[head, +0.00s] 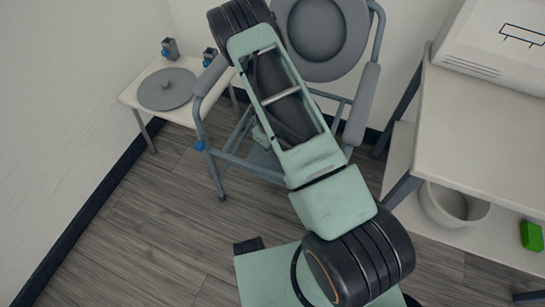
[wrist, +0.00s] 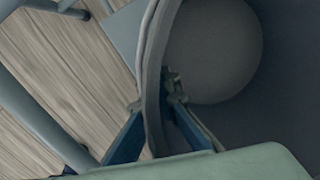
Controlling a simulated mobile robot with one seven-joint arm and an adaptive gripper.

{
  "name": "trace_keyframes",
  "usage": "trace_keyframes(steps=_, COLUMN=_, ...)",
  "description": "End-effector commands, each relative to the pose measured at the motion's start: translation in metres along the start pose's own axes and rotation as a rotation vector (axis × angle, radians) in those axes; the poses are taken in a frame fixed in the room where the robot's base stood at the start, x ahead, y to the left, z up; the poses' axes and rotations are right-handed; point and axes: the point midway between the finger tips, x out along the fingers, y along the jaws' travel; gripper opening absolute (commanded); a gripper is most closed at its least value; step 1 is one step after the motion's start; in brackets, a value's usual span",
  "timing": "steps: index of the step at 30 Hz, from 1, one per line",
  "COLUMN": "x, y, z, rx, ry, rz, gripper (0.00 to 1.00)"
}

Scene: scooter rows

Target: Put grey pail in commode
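My gripper (wrist: 155,95) shows in the wrist view with one finger on each side of the rim of a grey pail (wrist: 151,60), closed on it. The camera looks into the pail, and its round lighter bottom (wrist: 212,50) shows. In the head view my own arm hides the gripper and the pail. The commode (head: 365,105) stands behind my arm, with grey tubes, armrests and a round grey raised part (head: 318,35) at its back. My arm covers the middle of the commode, so I cannot tell how the pail sits relative to its opening.
A low white table (head: 130,95) with a grey round lid (head: 167,89) stands at left by the wall. At right is a white table (head: 480,130) with a lower shelf, a whitish bucket (head: 453,205) and a green block (head: 531,236). Floor (head: 140,230) is clear at left.

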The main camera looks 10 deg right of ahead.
Motion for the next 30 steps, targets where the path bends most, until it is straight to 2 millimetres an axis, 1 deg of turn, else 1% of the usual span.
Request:
trace_keyframes(steps=1, x=0.013, y=0.002, z=-0.002, rx=0.002, ry=0.0, rz=0.0, gripper=0.0)
trace_keyframes(steps=7, x=0.031, y=0.004, z=-0.003, rx=0.0, ry=-0.001, rz=-0.001, gripper=0.0)
trace_keyframes(steps=13, x=0.058, y=0.008, z=-0.005, rx=0.0, ry=-0.001, rz=-0.001, gripper=0.0)
trace_keyframes(steps=21, x=0.058, y=0.008, z=-0.005, rx=-0.001, ry=-0.001, rz=-0.002, gripper=0.0)
trace_keyframes(steps=25, x=0.063, y=0.008, z=-0.005, rx=-0.001, ry=-0.001, rz=-0.001, gripper=0.0)
trace_keyframes(steps=27, x=0.061, y=0.009, z=-0.006, rx=-0.001, ry=0.0, rz=0.001, gripper=0.09)
trace_keyframes(steps=30, x=0.061, y=0.009, z=-0.006, rx=-0.001, ry=0.0, rz=0.001, gripper=0.2)
